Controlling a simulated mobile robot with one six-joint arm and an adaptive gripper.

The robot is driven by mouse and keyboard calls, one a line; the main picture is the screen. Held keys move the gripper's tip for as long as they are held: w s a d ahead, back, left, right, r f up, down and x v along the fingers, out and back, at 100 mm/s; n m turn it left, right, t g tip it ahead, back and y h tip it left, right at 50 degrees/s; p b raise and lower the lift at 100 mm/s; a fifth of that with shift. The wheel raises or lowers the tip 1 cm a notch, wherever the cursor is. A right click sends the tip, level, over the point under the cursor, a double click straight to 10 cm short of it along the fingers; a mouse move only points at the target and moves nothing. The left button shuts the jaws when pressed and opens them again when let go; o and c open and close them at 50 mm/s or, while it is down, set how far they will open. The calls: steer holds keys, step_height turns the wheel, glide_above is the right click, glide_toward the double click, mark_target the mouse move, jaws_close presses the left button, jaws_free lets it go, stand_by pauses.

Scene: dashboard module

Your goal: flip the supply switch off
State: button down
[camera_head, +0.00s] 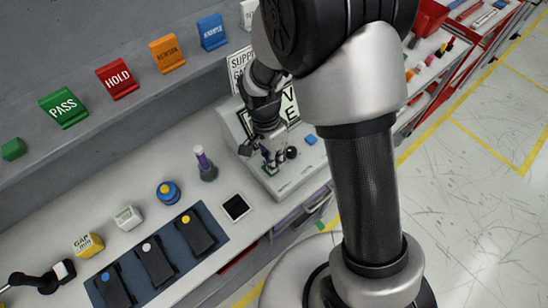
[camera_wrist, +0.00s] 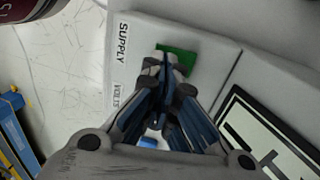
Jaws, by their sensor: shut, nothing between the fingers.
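The grey dashboard module (camera_head: 300,178) stands on the bench, with a sloped front panel. In the wrist view, the SUPPLY label (camera_wrist: 124,42) is on the panel beside a green plate (camera_wrist: 184,58). My gripper (camera_wrist: 160,68) is shut and empty, with its fingertips over the near edge of the green plate. The fingers hide part of the plate, and I cannot make out a switch lever or its position. In the head view my gripper (camera_head: 274,164) is low over the module's front panel. I cannot tell whether the fingertips touch it.
A black knob (camera_head: 291,153) and a blue button (camera_head: 310,139) sit right of my gripper on the panel. A purple-topped bottle (camera_head: 204,163) and a black-screened device (camera_head: 236,207) stand to the left. Coloured signs, such as HOLD (camera_head: 118,78), line the shelf behind.

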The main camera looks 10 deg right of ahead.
steer(key=shift+s+d+f+t+b, duration=0.1)
steer(key=shift+f+t+b, duration=0.3)
steer(key=shift+b, duration=0.3)
steer(key=shift+s+y, duration=0.1)
steer(key=shift+y, duration=0.2)
steer(key=shift+r, duration=0.1)
steer(key=shift+w+a, duration=0.45)
steer(key=shift+w, duration=0.3)
steer(key=shift+r+p, duration=0.15)
steer(key=shift+p, duration=0.15)
